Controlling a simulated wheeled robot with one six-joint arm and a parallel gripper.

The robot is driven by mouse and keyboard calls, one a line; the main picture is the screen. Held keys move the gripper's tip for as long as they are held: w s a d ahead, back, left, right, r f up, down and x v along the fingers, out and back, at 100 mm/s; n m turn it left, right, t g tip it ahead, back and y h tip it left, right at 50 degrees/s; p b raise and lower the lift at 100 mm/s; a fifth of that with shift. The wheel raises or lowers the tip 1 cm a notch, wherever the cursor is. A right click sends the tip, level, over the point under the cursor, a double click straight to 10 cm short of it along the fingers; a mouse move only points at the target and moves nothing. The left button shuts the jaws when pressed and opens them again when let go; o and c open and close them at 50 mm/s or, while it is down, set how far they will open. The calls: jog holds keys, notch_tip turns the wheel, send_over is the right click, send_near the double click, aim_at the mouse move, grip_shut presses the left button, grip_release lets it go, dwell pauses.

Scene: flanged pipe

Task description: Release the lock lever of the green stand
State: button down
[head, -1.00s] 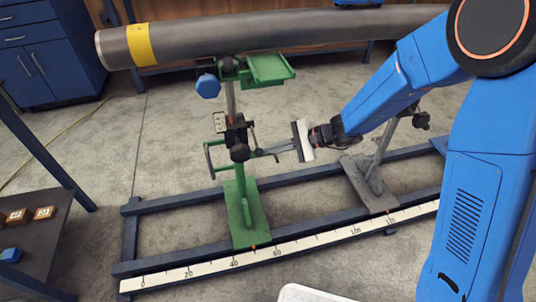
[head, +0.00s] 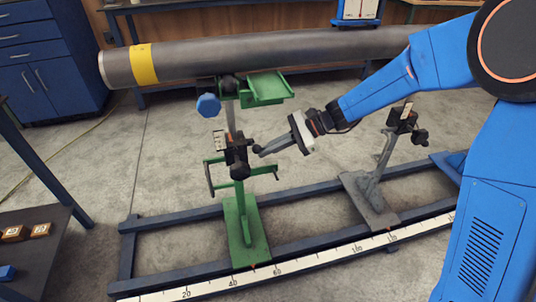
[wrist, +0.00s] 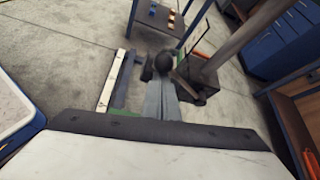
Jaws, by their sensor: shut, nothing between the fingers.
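The green stand (head: 240,215) stands on the blue rail frame, its green bracket and roller up against the pipe's underside. A black clamp block (head: 237,158) sits on its post. A small dark round knob (head: 257,149), seemingly the lock lever's end, sticks out on the clamp's right side. My gripper (head: 264,151) is shut and empty, coming from the upper right, its fingertips at or touching the knob. In the wrist view the grey fingers (wrist: 161,98) lie together, with the dark knob (wrist: 165,63) just beyond their tips; contact cannot be told. The lever's arm is mostly hidden.
The long grey pipe (head: 290,52) with a yellow band runs above the stand. A second, grey stand (head: 372,185) is to the right on the frame. A white scale (head: 300,260) runs along the front rail. A dark table (head: 38,235) is at left.

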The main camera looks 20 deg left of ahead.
jog(key=shift+w+a+r, duration=0.1)
jog(key=shift+r, duration=0.15)
dwell(0.3)
